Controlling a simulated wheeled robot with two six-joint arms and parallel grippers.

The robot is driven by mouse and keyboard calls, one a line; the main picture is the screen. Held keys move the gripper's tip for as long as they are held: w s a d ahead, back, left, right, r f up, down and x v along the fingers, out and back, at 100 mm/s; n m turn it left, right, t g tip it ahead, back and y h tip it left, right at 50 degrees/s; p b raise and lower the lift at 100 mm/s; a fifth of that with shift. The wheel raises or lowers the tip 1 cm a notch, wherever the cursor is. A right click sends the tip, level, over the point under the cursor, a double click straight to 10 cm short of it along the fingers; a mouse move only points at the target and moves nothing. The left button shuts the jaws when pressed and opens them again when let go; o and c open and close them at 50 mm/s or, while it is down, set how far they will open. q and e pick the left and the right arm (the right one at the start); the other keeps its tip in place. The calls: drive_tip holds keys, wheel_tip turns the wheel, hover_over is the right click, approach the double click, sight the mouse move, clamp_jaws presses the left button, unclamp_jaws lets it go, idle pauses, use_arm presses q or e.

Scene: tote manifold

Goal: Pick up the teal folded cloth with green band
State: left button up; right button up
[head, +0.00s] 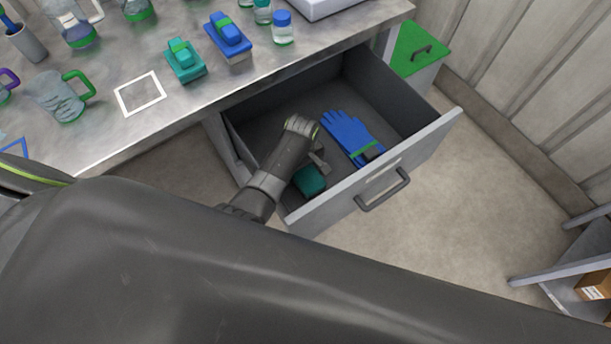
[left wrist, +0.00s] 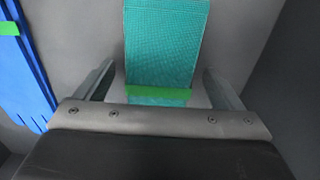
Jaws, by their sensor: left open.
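The teal folded cloth (head: 309,181) lies in the open drawer, near its front left corner, partly hidden by my left gripper in the head view. In the left wrist view the cloth (left wrist: 165,45) lies straight ahead, with its green band (left wrist: 160,95) across the near end. My left gripper (head: 318,162) is inside the drawer, over the cloth. It is open, and in the left wrist view its fingers (left wrist: 163,84) stand on either side of the cloth, with a gap on each side. My right gripper cannot be made out.
A blue glove (head: 345,130) with a green band lies in the drawer beside the cloth. The drawer's front wall (head: 425,150) and side walls stand close around. The metal bench (head: 190,110) above holds bottles, mugs and teal and blue blocks.

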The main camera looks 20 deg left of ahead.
sight(303, 170)
use_arm(q)
drive_tip(key=shift+f, duration=0.3)
drive_tip(key=shift+c, duration=0.4)
drive_tip(key=c, duration=1)
drive_tip(key=shift+r, duration=0.1)
wheel_tip(303, 170, up, 10)
drive_tip(key=shift+f+p, duration=0.1)
drive_tip(key=shift+p, duration=0.9)
